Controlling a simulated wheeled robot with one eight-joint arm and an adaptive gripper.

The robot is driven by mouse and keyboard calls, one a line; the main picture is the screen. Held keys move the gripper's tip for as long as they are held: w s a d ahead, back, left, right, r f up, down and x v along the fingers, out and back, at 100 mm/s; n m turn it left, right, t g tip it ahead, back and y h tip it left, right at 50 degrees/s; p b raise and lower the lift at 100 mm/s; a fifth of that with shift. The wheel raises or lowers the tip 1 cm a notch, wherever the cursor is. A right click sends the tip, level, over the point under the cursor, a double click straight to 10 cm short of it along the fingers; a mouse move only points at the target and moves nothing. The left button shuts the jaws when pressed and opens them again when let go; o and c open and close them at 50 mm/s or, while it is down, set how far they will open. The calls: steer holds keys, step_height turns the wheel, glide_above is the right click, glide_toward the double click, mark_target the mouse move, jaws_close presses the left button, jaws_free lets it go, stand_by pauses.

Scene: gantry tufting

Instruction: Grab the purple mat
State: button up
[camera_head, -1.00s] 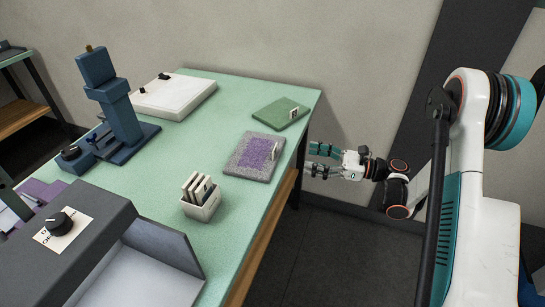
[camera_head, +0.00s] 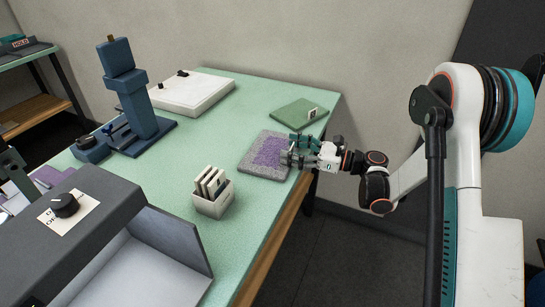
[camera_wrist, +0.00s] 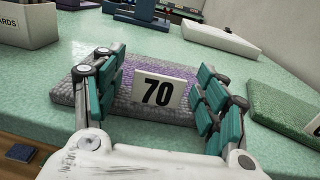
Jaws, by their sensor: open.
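The purple mat (camera_head: 262,154) is a grey-edged slab with a purple middle, lying flat on the green table near its right edge. In the wrist view the mat (camera_wrist: 142,60) carries an upright white tag (camera_wrist: 158,90) reading 70 on its near side. My gripper (camera_head: 290,150) is at the mat's right edge in the head view. In the wrist view my open gripper (camera_wrist: 160,85) has one finger on each side of the tag, apart from it. In the head view the fingers hide the tag. I cannot tell whether they touch the mat.
A green mat (camera_head: 298,113) with its own tag lies behind the purple one. A white holder of cards (camera_head: 213,203) stands to the left in front. A blue press (camera_head: 137,105), a white slab (camera_head: 190,92) and a grey box (camera_head: 80,225) occupy the left side.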

steer(key=shift+a, duration=0.1)
steer(key=shift+c, duration=0.6)
steer(key=c, duration=1.1)
steer(key=shift+r, duration=0.15)
